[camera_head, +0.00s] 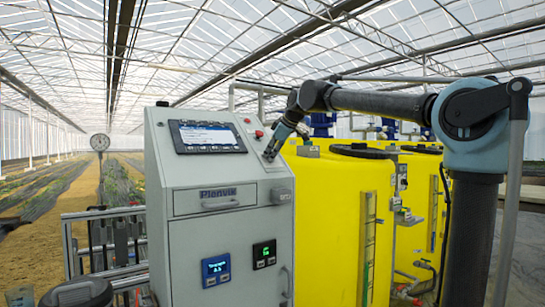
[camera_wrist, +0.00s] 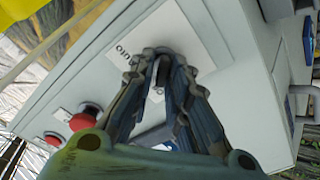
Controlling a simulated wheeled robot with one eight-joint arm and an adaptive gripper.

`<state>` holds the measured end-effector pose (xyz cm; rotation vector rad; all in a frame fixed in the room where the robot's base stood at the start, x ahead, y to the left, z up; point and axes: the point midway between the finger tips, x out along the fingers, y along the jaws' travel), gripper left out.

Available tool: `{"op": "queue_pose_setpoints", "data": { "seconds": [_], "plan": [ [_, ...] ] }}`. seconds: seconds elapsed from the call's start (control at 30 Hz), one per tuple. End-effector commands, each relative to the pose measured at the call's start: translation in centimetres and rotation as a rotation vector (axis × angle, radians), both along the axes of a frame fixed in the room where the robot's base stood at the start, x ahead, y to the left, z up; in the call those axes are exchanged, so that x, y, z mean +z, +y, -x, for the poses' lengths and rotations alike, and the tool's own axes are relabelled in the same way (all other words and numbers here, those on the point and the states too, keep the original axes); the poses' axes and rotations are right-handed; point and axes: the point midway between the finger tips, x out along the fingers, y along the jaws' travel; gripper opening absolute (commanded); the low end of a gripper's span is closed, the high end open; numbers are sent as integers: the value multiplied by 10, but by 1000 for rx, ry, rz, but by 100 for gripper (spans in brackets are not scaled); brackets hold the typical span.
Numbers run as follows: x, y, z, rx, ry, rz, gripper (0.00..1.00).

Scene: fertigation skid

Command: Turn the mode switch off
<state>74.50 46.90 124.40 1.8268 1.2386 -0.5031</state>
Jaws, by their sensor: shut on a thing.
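The mode switch (camera_wrist: 163,72) is a small dark knob on a white label plate (camera_wrist: 185,32) of the grey control cabinet (camera_head: 215,190). In the wrist view it sits between the two fingertips of my gripper (camera_wrist: 164,62), which are shut on it. In the head view my gripper (camera_head: 269,153) reaches down from the right to the upper right of the sloped panel. The switch is hidden behind the fingers there. The fingers cover part of the plate's lettering, and I cannot tell the switch's position.
A red push button (camera_wrist: 85,117) is beside the switch, with another red one (camera_wrist: 53,139) farther off. A display screen (camera_head: 207,137) is on the panel's left. Yellow tanks (camera_head: 335,220) stand close on the right. A metal rail (camera_head: 105,213) is at the left.

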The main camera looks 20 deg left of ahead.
Motion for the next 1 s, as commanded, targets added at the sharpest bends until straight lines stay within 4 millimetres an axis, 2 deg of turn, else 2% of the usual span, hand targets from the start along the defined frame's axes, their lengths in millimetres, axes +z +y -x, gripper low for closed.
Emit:
{"op": "queue_pose_setpoints", "data": {
  "seconds": [0.3, 0.77, 0.8, 0.83, 1.0],
  "plan": [
    [0, -2, -1, 75, -56, 47, 0],
    [0, -2, 0, 85, -63, 54, 0],
    [0, -2, 0, 85, -63, 54, 18],
    [0, -2, 0, 85, -63, 54, 25],
    [0, -1, 0, 86, -62, 53, 28]
  ]
}}
